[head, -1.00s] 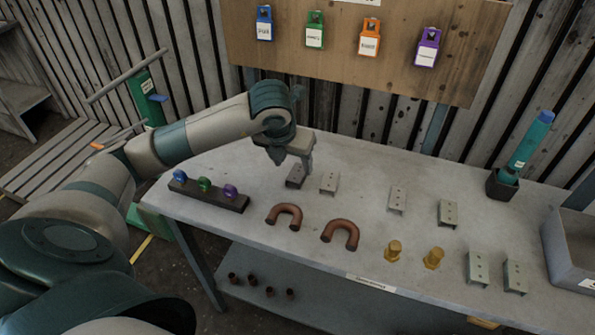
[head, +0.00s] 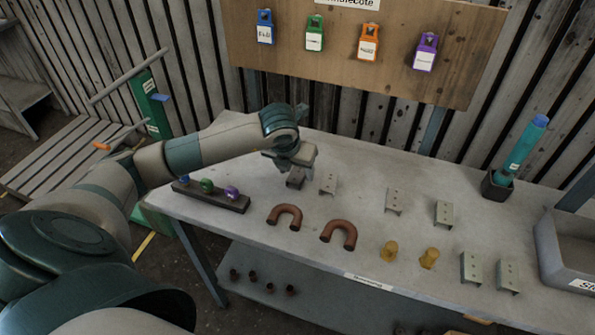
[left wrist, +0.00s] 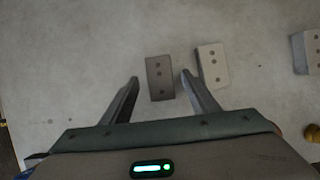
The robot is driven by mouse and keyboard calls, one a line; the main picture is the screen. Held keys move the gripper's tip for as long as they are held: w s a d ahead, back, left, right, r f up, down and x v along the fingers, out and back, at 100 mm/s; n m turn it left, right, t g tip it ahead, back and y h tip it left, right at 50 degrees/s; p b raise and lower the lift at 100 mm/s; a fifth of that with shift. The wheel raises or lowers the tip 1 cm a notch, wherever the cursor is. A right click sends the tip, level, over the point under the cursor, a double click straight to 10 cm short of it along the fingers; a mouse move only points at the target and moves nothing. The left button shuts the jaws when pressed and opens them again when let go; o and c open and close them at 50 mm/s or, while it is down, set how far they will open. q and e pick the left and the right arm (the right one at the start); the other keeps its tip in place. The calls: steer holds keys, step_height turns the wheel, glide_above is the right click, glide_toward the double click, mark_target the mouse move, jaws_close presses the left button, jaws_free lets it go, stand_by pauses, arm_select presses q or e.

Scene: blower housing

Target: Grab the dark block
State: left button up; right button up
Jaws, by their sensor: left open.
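The dark block (head: 295,178) stands on the grey table, at the left end of a loose row of lighter blocks. In the left wrist view the dark block (left wrist: 160,77) has several holes in its top and lies just ahead of the fingertips, between their lines. My left gripper (head: 292,165) is above and behind it in the head view, partly hiding it. In the left wrist view the left gripper (left wrist: 160,80) is open and empty, its right fingertip close to the gap beside a lighter block (left wrist: 212,63). My right gripper is not in view.
A lighter block (head: 328,183) stands close to the right of the dark one. Two brown U-shaped pipes (head: 338,234) lie in front. A dark rail (head: 210,197) with coloured pieces is at left. A grey bin (head: 567,250) stands at far right.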

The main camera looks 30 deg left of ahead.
arm_select(q)
steer(key=shift+w+f, duration=0.25)
steer(key=shift+f, duration=0.35)
steer(key=c, duration=1.3)
steer(key=shift+a, duration=0.1)
steer(key=shift+o, duration=0.3)
steer(key=shift+r, duration=0.1)
